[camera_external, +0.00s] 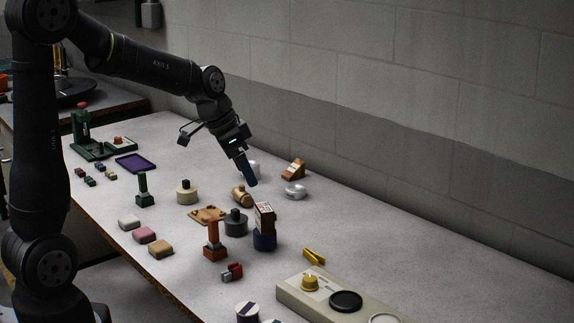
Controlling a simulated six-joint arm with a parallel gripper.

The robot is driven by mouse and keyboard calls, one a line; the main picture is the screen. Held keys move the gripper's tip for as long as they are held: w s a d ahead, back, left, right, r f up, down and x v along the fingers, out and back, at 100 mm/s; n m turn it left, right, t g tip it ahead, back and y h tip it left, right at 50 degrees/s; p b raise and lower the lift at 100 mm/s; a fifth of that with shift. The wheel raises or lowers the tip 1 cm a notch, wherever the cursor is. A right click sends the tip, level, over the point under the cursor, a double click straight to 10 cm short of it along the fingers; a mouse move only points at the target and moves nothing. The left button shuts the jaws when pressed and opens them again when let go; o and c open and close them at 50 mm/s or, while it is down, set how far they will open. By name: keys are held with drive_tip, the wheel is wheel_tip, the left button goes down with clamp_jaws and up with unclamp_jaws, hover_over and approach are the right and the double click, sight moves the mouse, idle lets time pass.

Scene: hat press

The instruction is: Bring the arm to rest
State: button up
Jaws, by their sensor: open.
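My gripper (250,180) hangs over the middle of the workbench (420,262), pointing down and to the right. I see no object held in it. Its fingertips are above and near a brown-gold rounded piece (241,196), and I cannot tell if they touch it. My arm reaches in from the left, bent downward at the wrist. A white piece behind the gripper is partly hidden by it.
A patterned block (264,217) stands on a dark blue base (264,241) right of the gripper. A dark grey knobbed weight (236,224), a red-brown stamp (214,243) and a beige device (328,296) stand nearer the front. A green press (86,138) stands far left. Bench space along the right wall is clear.

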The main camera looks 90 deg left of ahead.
sight(265, 207)
idle(0.4)
drive_tip(key=x, duration=1.1)
drive_tip(key=shift+w+f, duration=0.1)
drive_tip(key=shift+f, duration=0.25)
drive_tip(key=shift+w+a+r, duration=0.1)
drive_tip(key=shift+r, duration=1.35)
